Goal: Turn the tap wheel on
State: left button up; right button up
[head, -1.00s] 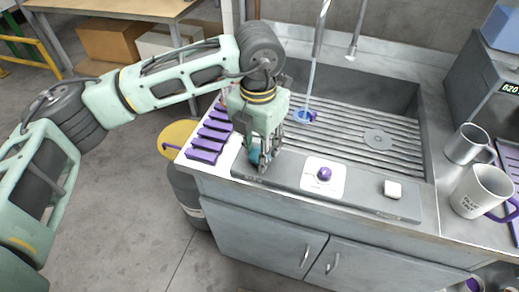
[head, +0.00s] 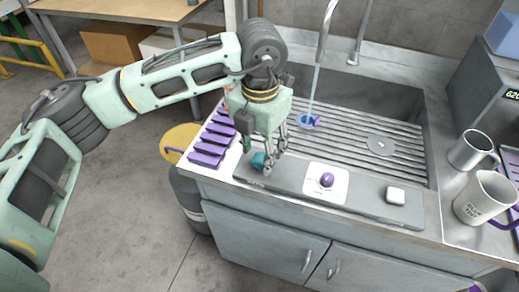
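A purple round knob (head: 327,180) sits on a white square plate (head: 313,192) on the sink's front ledge; I cannot tell whether this is the tap wheel. A small teal block (head: 258,160) rests at the ledge's left end. A pale stream of water (head: 314,85) runs from the spout (head: 324,38) into the basin. My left gripper (head: 274,160) points down just right of the teal block, its fingers spread with nothing seen between them. Whether a finger touches the block is unclear. My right gripper is out of view.
A white block (head: 396,195) sits on the ledge's right end. A purple ribbed rack (head: 212,138) lies left of the basin. A steel mug (head: 472,150) and a white mug (head: 482,195) stand on the right counter. The ribbed basin floor (head: 350,145) is mostly clear.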

aim_at(259, 157)
pick_arm(q)
notch_tip(259, 157, up, 11)
dwell(0.3)
jog(key=shift+a, duration=0.1)
dwell(0.4)
